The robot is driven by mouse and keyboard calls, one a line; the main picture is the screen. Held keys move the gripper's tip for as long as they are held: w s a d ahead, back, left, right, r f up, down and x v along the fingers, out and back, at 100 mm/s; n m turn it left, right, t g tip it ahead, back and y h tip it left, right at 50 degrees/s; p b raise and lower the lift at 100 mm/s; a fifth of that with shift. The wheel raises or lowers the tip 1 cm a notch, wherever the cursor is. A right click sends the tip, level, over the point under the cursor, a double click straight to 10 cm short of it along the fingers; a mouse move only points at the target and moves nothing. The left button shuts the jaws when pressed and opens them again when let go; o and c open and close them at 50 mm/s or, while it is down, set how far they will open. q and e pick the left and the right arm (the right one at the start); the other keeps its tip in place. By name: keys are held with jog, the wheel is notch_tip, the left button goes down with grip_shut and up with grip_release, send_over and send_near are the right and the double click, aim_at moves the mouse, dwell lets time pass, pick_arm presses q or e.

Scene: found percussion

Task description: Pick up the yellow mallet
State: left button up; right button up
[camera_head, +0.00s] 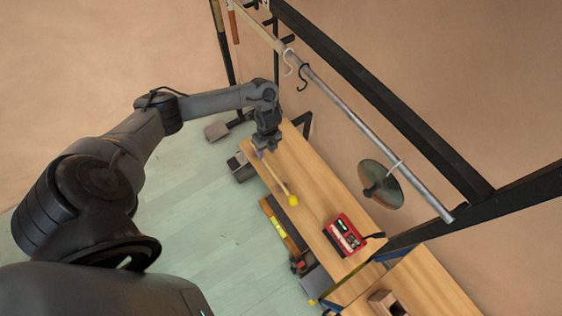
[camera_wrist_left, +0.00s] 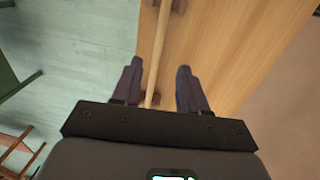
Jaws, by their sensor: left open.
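The yellow mallet shows its round yellow head (camera_head: 293,200) and thin wooden stick over the wooden bench in the head view. In the left wrist view its pale stick (camera_wrist_left: 157,50) runs between the two fingers. My left gripper (camera_head: 264,152) points down at the handle end of the mallet. The gripper also shows in the left wrist view (camera_wrist_left: 157,85), open, with a finger on each side of the stick and gaps to both. The mallet's head is out of the wrist view. My right gripper is not in view.
A red device (camera_head: 345,233) sits on the wooden bench (camera_head: 325,207) beyond the mallet. A metal rail (camera_head: 370,142) with hooks and a hanging cymbal (camera_head: 380,184) runs above the bench on the right. A yellow level (camera_head: 278,222) lies beside the bench's left edge.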

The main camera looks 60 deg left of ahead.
aim_at(272, 171)
pick_arm(q)
jog(key=shift+s+a+f, duration=0.15)
jog(key=shift+s+f, duration=0.05)
jog(key=shift+f, duration=0.85)
jog(key=shift+s+a+f, duration=0.1)
jog(key=shift+s+f, duration=0.05)
jog(key=shift+f, duration=0.95)
jog(key=shift+s+a+f, duration=0.15)
jog(key=shift+s+f, duration=0.05)
jog(key=shift+f, duration=0.85)
jog(key=shift+c, duration=0.2)
grip_shut()
